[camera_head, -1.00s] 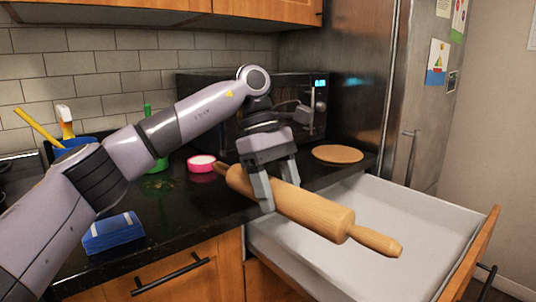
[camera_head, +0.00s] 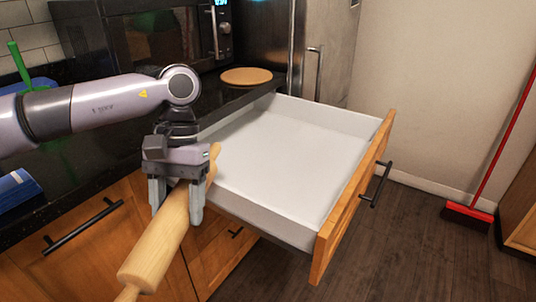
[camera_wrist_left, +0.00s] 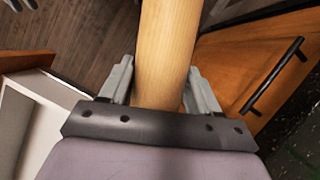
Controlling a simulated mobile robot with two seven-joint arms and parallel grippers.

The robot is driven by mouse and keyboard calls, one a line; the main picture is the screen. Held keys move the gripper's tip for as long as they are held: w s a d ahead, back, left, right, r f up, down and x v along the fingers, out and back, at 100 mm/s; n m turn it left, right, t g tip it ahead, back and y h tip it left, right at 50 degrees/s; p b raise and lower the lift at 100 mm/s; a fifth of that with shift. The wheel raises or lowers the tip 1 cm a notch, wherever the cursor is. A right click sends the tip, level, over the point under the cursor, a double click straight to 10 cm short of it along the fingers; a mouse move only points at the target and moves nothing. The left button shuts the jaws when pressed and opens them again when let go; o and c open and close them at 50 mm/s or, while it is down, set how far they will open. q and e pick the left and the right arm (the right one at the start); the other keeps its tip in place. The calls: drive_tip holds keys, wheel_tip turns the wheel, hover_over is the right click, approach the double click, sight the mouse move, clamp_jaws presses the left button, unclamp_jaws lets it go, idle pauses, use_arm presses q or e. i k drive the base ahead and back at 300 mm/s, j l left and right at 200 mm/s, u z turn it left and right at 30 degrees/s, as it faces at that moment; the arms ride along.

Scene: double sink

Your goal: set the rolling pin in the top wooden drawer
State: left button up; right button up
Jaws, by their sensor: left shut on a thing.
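The wooden rolling pin (camera_head: 160,243) is held by my left gripper (camera_head: 177,207), whose fingers close around its barrel. The pin tilts, with one handle toward the bottom of the head view and the other up by the drawer's left wall. In the left wrist view the pin (camera_wrist_left: 167,50) runs between the two fingers (camera_wrist_left: 160,90). The top wooden drawer (camera_head: 348,205) is pulled open, white inside and empty. The gripper and pin are left of the drawer, in front of the lower cabinet.
A red broom (camera_head: 468,215) stands on the floor at right.

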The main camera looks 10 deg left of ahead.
sight(273, 155)
drive_tip(key=i+l+u, duration=0.15)
drive_tip(key=l, duration=0.2)
drive_tip(key=i+l+u, duration=0.15)
drive_tip(key=l, duration=0.25)
drive_tip(key=i+l+u, duration=0.1)
drive_tip(key=i+l, duration=0.15)
drive_tip(key=l, duration=0.15)
drive_tip(key=i+l, duration=0.15)
drive_tip(key=l, duration=0.2)
drive_tip(key=i+l+u, duration=0.1)
drive_tip(key=l, duration=0.3)
drive_tip(key=i+l, duration=0.2)
drive_tip(key=l, duration=0.15)
drive_tip(key=u, duration=0.05)
